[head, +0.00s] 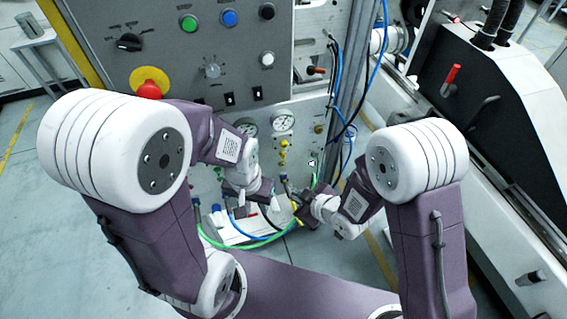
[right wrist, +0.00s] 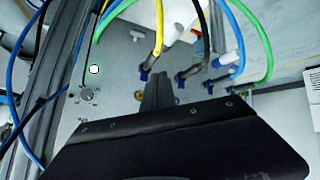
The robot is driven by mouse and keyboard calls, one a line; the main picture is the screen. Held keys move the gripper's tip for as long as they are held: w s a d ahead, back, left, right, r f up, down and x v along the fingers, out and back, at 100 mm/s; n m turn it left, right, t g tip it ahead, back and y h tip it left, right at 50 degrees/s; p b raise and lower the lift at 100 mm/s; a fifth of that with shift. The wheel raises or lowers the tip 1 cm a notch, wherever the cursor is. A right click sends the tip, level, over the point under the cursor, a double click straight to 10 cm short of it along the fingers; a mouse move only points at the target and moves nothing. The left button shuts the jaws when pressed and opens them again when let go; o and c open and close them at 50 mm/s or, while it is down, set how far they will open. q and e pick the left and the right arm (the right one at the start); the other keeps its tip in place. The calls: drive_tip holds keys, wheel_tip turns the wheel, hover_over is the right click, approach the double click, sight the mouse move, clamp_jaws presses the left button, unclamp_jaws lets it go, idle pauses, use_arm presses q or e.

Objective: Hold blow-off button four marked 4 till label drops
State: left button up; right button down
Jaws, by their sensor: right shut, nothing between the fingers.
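No button marked 4 can be read in either view. A small white round spot, possibly a button (right wrist: 94,70), shows on the grey panel in the right wrist view, above a small knob (right wrist: 87,95). My right gripper (head: 306,208) is shut and empty beside the hoses low on the machine. Its fingers (right wrist: 157,92) point at the panel among the hose fittings in the right wrist view; contact cannot be told. My left gripper (head: 264,192) is in front of the lower panel, and its jaws are too small to judge. No label can be made out.
A white block (head: 235,232) with blue, green and black hoses lies below the grippers. Pressure gauges (head: 283,122) sit on the lower panel. Above is a cabinet with a green button (head: 188,23), a blue button (head: 229,18) and a red emergency stop (head: 149,89).

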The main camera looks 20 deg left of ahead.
sight(282, 164)
drive_tip(key=shift+w, duration=0.1)
drive_tip(key=shift+w+a+p, duration=0.3)
drive_tip(key=shift+w+a, duration=0.5)
drive_tip(key=shift+w, duration=0.4)
drive_tip(key=shift+w+a+p, duration=0.35)
drive_tip(key=shift+w+a, duration=0.5)
drive_tip(key=shift+w, duration=0.35)
drive_tip(key=shift+w+a+p, duration=0.3)
drive_tip(key=shift+w+a, duration=0.5)
drive_tip(key=shift+w, duration=0.4)
drive_tip(key=shift+w+a, duration=0.25)
drive_tip(key=shift+w, duration=0.1)
drive_tip(key=shift+w+a, duration=0.2)
drive_tip(key=shift+w, duration=0.15)
idle(0.8)
drive_tip(key=shift+s, duration=0.1)
idle(0.5)
drive_tip(key=shift+s+d, duration=0.45)
drive_tip(key=shift+s, duration=0.15)
drive_tip(key=shift+s, duration=0.1)
